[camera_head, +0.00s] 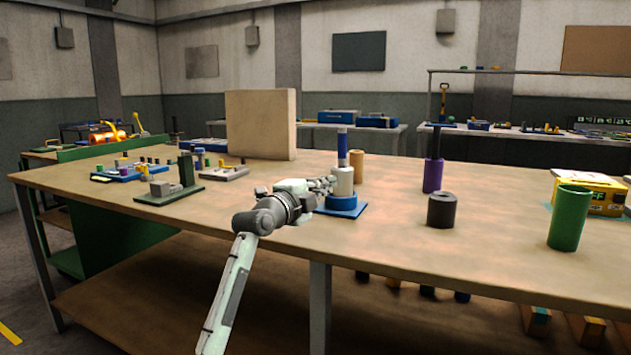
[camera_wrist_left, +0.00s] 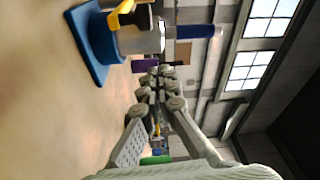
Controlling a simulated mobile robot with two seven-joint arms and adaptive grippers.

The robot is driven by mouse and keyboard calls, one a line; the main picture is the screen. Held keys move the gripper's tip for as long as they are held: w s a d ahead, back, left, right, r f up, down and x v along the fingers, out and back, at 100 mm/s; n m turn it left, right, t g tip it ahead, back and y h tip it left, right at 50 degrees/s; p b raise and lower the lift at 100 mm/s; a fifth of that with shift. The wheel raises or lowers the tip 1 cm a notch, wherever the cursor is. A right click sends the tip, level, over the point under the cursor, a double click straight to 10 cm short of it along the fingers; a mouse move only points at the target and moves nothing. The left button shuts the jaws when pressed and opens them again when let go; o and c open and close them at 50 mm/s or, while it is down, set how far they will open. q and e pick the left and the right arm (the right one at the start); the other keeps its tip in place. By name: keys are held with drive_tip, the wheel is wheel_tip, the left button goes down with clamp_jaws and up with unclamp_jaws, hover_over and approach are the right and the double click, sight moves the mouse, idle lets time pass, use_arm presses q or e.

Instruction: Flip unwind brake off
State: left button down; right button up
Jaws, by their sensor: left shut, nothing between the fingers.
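A stand with a square blue base (camera_head: 352,211) is on the table, with a white roll (camera_head: 343,182) on its hub and an upright blue post (camera_head: 342,148) above. In the left wrist view the blue base (camera_wrist_left: 82,38), white roll (camera_wrist_left: 150,40) and blue post (camera_wrist_left: 193,31) lie sideways. A yellow lever (camera_wrist_left: 121,16) shows there beside the roll, partly cut off by the top edge; the head view hides it. My left gripper (camera_head: 331,184) is shut and empty beside the roll; its fingertips (camera_wrist_left: 155,78) appear apart from the lever. My right gripper is out of view.
A tan roll (camera_head: 357,166) stands close behind the stand. A purple roll on a post (camera_head: 433,175), a dark roll (camera_head: 441,210) and a green cylinder (camera_head: 569,218) stand to the right. A grey fixture (camera_head: 170,190) is left. The table front is clear.

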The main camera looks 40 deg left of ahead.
use_arm(q)
drive_tip(key=a, duration=0.3)
drive_tip(key=shift+w+a+f, duration=0.3)
drive_tip(key=shift+w+a, duration=0.05)
drive_tip(key=shift+a, duration=0.05)
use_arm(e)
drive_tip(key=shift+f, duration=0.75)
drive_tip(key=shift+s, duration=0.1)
